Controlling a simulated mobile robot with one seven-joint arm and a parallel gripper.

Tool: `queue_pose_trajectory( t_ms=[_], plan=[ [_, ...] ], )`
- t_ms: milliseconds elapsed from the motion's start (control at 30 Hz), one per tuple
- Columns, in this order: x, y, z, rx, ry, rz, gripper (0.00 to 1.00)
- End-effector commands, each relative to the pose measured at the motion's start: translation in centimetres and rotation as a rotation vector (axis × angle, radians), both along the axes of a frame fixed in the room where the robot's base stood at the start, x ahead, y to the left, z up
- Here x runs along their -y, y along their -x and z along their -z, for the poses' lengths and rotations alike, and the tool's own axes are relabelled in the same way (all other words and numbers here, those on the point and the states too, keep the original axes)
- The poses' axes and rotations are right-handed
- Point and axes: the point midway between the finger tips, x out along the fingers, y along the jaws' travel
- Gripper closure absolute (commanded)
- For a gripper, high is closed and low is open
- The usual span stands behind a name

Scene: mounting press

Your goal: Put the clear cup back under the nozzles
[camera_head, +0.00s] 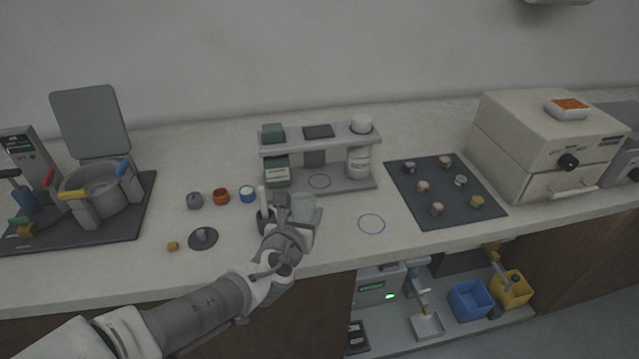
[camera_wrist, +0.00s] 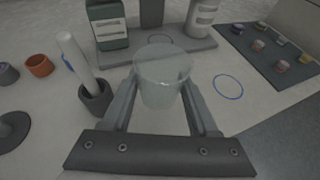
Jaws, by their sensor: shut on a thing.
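The clear cup (camera_wrist: 162,80) is a translucent, pale green-grey tumbler, upright between the two fingers of my gripper (camera_wrist: 160,105) in the wrist view. My gripper is shut on it. In the head view the cup (camera_head: 304,204) shows just beyond my gripper (camera_head: 288,215), in front of the dispenser stand. The stand (camera_head: 352,131) is grey, with a raised shelf, a green-labelled box and a white bottle. Its base carries a dark ring (camera_head: 319,181), which is empty. The ring (camera_wrist: 160,39) is partly covered by the cup's rim in the wrist view. No nozzle is clearly seen.
A dark holder with a white stick (camera_wrist: 92,95) stands close to the left finger. A blue ring (camera_head: 371,224) marks bare counter at right. A dark mat (camera_head: 420,208) with several small pieces lies further right. Small cups, including a red one (camera_head: 221,196), stand left.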

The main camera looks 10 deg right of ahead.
Motion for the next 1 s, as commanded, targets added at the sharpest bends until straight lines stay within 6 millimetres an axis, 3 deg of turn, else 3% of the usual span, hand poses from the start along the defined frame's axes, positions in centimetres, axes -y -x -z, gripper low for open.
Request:
queue_pose_trajectory(
  t_ms=[800,1000],
  plan=[
    [6.0,-14.0,0.0,0.005,-0.004,0.003,0.94],
    [6.6,-15.9,-0.1,0.004,-0.002,0.0,0.94]
  ],
)
